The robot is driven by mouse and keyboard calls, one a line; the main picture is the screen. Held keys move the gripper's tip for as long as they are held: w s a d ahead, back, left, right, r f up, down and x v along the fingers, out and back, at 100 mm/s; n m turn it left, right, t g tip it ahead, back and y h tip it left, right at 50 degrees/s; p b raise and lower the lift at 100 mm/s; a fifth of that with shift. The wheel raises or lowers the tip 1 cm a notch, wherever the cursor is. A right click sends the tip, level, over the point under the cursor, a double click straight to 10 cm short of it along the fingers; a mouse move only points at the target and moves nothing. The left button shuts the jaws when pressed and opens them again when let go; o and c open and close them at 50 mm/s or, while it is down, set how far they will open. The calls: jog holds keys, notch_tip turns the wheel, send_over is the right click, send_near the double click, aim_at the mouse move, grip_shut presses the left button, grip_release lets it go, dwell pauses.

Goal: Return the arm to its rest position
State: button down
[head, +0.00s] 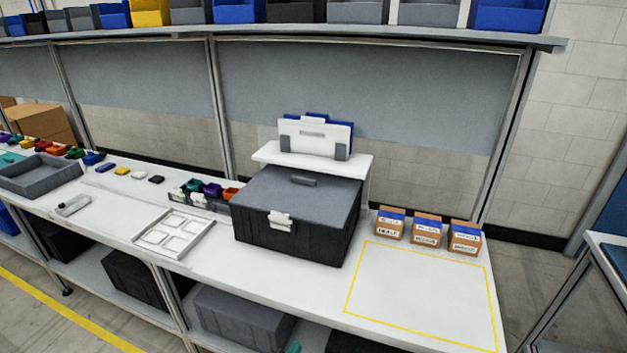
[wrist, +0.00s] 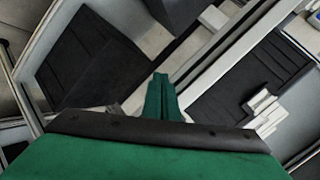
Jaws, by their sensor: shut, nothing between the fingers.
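My gripper (wrist: 161,84) shows in the wrist view at the lower middle. Its green fingers are closed together with nothing between them. Behind them are the bench's light frame edge and dark bins below.
The workbench (head: 300,285) holds a dark lidded box (head: 295,215), a white compartment tray (head: 173,233), a grey tray (head: 40,175) and three small cartons, one of them the middle carton (head: 427,230). The yellow-outlined area (head: 425,295) is empty. Bins line the upper shelf (head: 300,33).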

jog(key=s+d+f+n+y, duration=0.1)
jog(key=s+d+n, duration=0.15)
jog(key=s, duration=0.35)
jog(key=s+d+f+n+t+y, duration=0.1)
jog(key=s+f+n, duration=0.15)
jog(key=s, duration=0.35)
jog(key=s+d+f+n, duration=0.1)
jog(key=s+n, duration=0.2)
jog(key=s, duration=0.3)
jog(key=s+r+n+t, duration=0.1)
jog(key=s+r+n, duration=0.2)
jog(key=s, duration=0.6)
jog(key=s+r+n+t, duration=0.1)
jog(key=s+r+n, duration=0.1)
jog(key=s+r, duration=0.6)
jog(key=shift+s+d+r+n+t, duration=0.15)
jog(key=shift+s+d+n+t, duration=0.25)
jog(key=shift+s, duration=0.45)
jog(key=shift+s, duration=0.1)
